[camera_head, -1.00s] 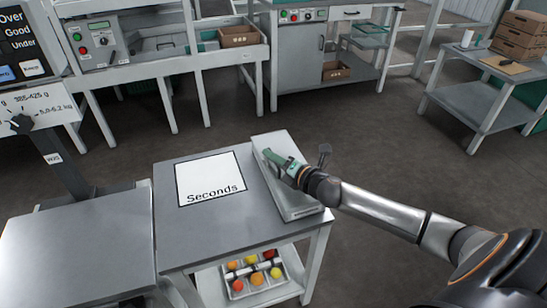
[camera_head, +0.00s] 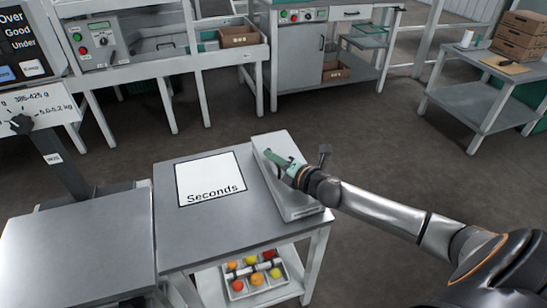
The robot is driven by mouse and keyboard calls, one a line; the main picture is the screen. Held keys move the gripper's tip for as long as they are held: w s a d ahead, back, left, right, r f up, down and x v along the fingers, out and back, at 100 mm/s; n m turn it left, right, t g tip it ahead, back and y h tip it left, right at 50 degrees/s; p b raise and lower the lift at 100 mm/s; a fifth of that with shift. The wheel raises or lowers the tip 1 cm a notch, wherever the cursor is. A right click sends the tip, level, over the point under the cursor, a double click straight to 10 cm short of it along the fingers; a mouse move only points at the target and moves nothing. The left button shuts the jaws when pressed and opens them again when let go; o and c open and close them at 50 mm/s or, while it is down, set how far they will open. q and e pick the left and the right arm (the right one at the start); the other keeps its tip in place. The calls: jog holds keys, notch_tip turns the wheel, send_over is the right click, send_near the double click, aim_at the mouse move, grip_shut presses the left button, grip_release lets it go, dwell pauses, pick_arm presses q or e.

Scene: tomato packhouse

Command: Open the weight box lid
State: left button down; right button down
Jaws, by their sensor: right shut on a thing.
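The weight box (camera_head: 298,205) is a long, flat, light grey box along the right edge of the metal table. Its lid (camera_head: 270,142) looks down on the box, and I cannot tell whether it is raised at all. My right gripper (camera_head: 272,160) is over the middle of the box with its green fingers at the lid. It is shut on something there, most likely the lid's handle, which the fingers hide. My left gripper is not in view.
The metal table (camera_head: 215,230) carries a white "Seconds" sheet (camera_head: 210,180) left of the box. A tray of tomatoes (camera_head: 228,289) sits on its lower shelf. A scale platform (camera_head: 75,245) stands at the left.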

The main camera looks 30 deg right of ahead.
dwell(0.9)
